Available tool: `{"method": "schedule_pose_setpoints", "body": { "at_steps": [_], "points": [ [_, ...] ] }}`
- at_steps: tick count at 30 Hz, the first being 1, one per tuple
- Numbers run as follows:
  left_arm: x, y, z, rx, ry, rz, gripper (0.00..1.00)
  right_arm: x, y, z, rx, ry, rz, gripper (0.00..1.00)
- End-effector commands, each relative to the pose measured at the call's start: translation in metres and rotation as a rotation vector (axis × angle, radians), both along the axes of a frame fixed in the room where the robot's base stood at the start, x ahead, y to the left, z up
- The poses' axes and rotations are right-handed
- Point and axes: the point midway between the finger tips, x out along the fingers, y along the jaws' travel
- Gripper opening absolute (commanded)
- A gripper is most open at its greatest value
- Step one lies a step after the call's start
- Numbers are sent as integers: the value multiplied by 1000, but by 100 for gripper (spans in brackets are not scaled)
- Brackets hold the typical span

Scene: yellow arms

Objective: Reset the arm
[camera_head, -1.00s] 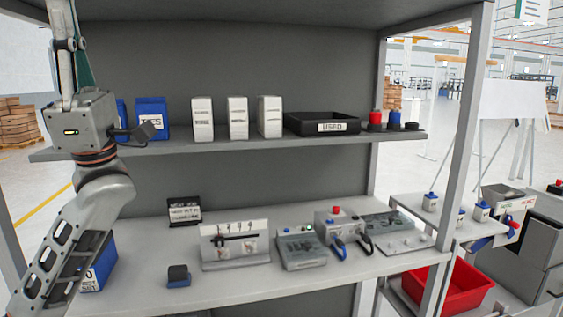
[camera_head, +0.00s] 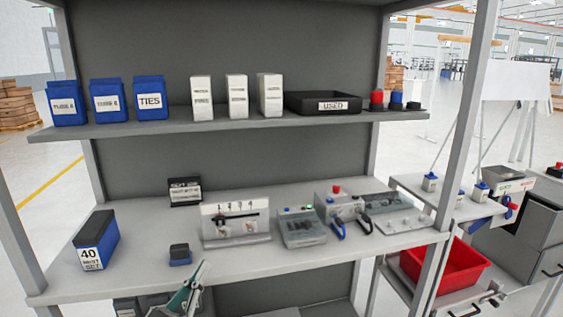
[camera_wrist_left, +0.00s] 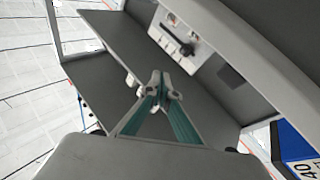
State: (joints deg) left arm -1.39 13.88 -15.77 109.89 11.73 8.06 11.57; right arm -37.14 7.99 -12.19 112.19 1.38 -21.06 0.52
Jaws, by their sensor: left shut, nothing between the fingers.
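My left gripper (camera_head: 198,270) shows at the bottom of the head view, low in front of the lower shelf's front edge. Only its green and grey finger part shows there; the arm behind it is out of the picture. In the left wrist view its green fingers (camera_wrist_left: 158,80) meet at the tips, shut and empty. They are apart from the shelf unit. My right gripper is not in view.
The upper shelf carries blue bins (camera_head: 150,98), white boxes and a black tray (camera_head: 322,103). A red bin (camera_head: 455,268) stands at right.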

Motion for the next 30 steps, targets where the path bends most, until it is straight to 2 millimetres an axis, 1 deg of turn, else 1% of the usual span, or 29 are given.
{"method": "schedule_pose_setpoints", "body": {
  "at_steps": [1, 2, 3, 5, 6, 8, 9, 11, 12, 14, 15, 18, 21, 22, 24, 30],
  "points": [
    [-13, -1, -37, 47, 73, 17, 0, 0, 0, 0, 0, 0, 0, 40],
    [-20, -1, -57, 78, 111, 26, 0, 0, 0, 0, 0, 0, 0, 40],
    [-30, -1, -83, 119, 164, 37, 0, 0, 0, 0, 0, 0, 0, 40],
    [-48, -1, -120, 181, 240, 50, 0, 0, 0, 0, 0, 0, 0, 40],
    [-62, 0, -145, 221, 291, 57, 0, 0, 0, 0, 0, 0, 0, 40],
    [-84, 1, -180, 285, 366, 64, 0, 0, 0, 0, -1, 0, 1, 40],
    [-100, 2, -202, 325, 416, 65, 0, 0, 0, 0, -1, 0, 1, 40],
    [-126, 4, -234, 390, 491, 67, 0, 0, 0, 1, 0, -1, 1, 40],
    [-144, 6, -254, 429, 538, 65, 0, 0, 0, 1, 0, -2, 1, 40],
    [-170, 9, -280, 485, 603, 61, 0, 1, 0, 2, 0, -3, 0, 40],
    [-187, 11, -295, 520, 643, 58, 0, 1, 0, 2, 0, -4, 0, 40],
    [-221, 16, -322, 588, 720, 47, 0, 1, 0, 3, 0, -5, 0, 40],
    [-243, 19, -338, 633, 768, 38, 0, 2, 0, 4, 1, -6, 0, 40],
    [-248, 19, -341, 641, 778, 37, 0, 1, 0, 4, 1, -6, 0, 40],
    [-254, 20, -345, 653, 789, 34, 0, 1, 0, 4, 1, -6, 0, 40],
    [-254, 20, -345, 653, 790, 34, 0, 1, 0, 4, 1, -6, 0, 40]
  ]
}}
